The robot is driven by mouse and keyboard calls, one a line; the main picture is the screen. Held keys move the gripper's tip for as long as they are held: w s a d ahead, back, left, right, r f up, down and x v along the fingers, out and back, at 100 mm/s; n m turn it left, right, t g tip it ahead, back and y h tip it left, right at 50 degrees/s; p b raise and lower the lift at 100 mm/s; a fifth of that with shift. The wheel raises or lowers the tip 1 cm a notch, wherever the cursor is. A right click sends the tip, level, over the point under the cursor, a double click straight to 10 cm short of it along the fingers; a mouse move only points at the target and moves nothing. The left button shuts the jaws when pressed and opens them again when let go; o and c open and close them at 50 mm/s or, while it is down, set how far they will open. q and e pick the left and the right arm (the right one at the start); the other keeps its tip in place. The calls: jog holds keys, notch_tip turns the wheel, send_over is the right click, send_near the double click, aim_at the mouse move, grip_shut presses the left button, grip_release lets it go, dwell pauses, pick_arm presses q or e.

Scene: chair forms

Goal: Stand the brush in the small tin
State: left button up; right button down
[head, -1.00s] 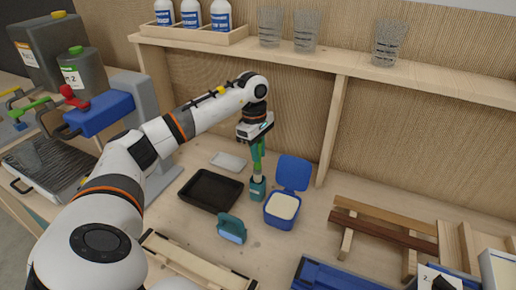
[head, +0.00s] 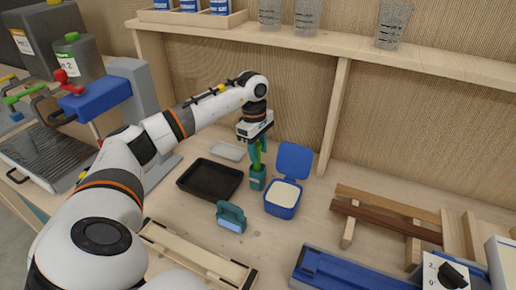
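My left gripper (head: 257,152) points down over the small teal tin (head: 257,180), towards the back of the bench. It appears shut on the green brush (head: 257,157), which is upright, with its lower end down at the tin's mouth and seemingly inside it. The brush's lower part is hidden by the tin wall, and its top is hidden by the gripper. The fingers are small in view. My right gripper is not in view.
A blue tub with an open lid (head: 283,197) stands close on the tin's right. A black tray (head: 210,180) lies to its left, and a teal block-like tool (head: 231,217) in front. Wooden slats (head: 385,222) lie at the right.

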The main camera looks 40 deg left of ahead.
pick_arm(q)
jog(key=shift+o, duration=0.4)
jog(key=shift+r, duration=0.4)
notch_tip(320, 180, up, 11)
jog(key=a+b, duration=0.1)
jog(key=shift+b, duration=0.35)
dwell(0.3)
